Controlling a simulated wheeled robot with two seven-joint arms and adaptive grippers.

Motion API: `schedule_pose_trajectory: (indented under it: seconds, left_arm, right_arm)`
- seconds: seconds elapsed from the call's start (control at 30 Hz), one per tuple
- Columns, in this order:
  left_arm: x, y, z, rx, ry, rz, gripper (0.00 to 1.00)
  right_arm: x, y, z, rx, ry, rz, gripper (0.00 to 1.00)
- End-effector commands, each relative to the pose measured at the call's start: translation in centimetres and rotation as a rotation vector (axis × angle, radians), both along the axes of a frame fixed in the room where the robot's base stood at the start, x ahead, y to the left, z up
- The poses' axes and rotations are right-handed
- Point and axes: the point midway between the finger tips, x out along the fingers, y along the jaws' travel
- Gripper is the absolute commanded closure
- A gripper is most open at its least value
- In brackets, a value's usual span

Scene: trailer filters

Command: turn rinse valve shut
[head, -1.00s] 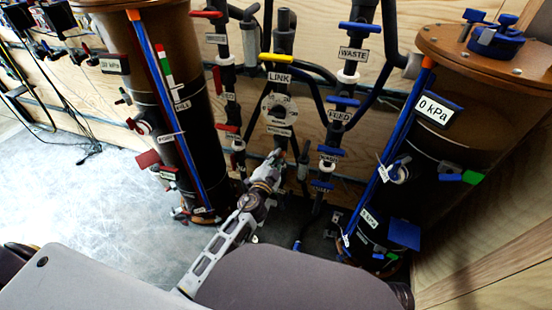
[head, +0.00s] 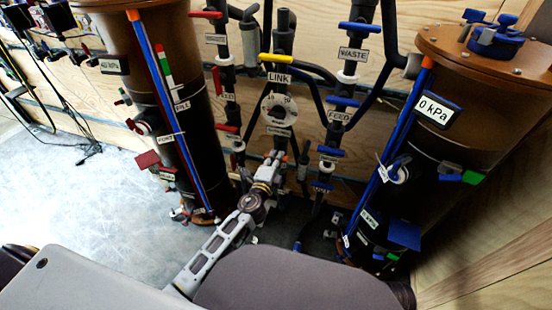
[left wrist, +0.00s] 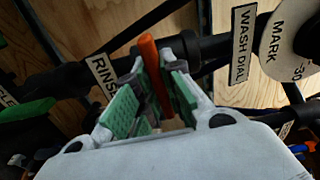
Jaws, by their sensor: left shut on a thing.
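The rinse valve's orange-red handle (left wrist: 155,72) stands between the green-padded fingers of my left gripper (left wrist: 154,95) in the left wrist view. The gripper is shut on this handle. The RINSE label (left wrist: 103,76) sits on the dark pipe just left of the fingers. In the head view my left gripper (head: 272,162) is at the lower end of the middle pipe, below the round dial (head: 279,110). There the handle is small and mostly hidden by the fingers. My right gripper is not in view.
The yellow LINK valve handle (head: 276,58) is above the dial. Brown tanks stand left (head: 178,110) and right (head: 455,125). Bare floor (head: 80,200) is at left.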

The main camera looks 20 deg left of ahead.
Motion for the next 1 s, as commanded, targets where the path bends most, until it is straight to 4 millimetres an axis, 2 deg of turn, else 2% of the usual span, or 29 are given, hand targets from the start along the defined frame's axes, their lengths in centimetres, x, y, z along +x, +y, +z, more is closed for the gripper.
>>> schedule_pose_trajectory:
  seconds: [0.23, 0.63, 0.67, 0.8, 1.0]
  left_arm:
    - [-0.05, -0.05, -0.2, 0.064, 0.001, -0.001, 1.0]
    - [-0.07, -0.06, -0.22, 0.074, 0.0, -0.001, 1.0]
    - [-0.07, -0.05, -0.23, 0.074, 0.0, -0.001, 0.86]
    - [-0.05, -0.05, -0.18, 0.072, -0.001, -0.001, 0.68]
    - [-0.02, -0.02, -0.1, 0.07, -0.001, 0.0, 0.68]
  right_arm:
    - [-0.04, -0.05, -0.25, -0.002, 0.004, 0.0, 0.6]
    - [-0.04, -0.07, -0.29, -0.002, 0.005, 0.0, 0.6]
    - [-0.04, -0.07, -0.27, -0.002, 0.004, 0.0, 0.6]
    - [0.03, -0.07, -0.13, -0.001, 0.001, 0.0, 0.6]
    - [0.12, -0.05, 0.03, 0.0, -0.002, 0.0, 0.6]
